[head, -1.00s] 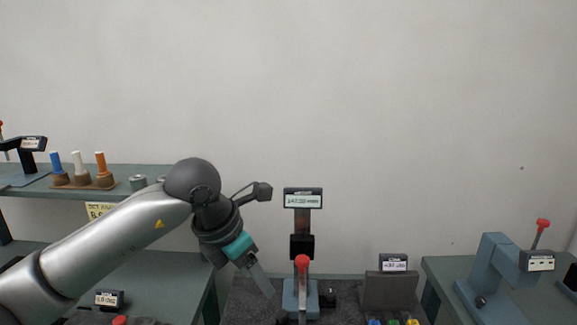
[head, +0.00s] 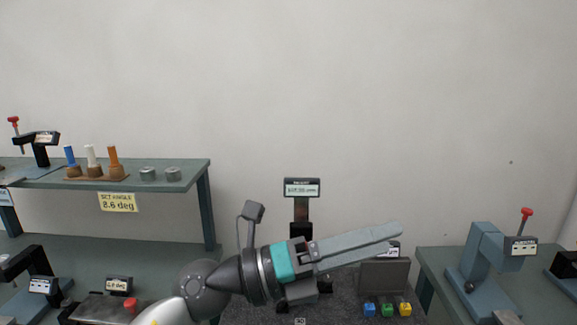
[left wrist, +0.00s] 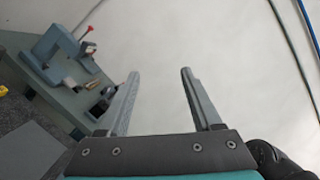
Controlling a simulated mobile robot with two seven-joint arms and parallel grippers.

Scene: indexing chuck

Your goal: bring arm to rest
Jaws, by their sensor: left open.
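My left arm comes in from the bottom of the head view, and its gripper (head: 392,240) points to the right, raised above the middle bench. In the left wrist view the two fingers of the left gripper (left wrist: 160,80) stand apart with nothing between them, against the bare wall. My right gripper does not show.
Blue, green and yellow blocks (head: 387,309) sit by a grey panel (head: 385,275) under the gripper. A blue-grey press with a red knob (head: 480,260) stands on the right bench; it also shows in the left wrist view (left wrist: 58,48). A shelf (head: 190,164) holds colored-handled tools at left.

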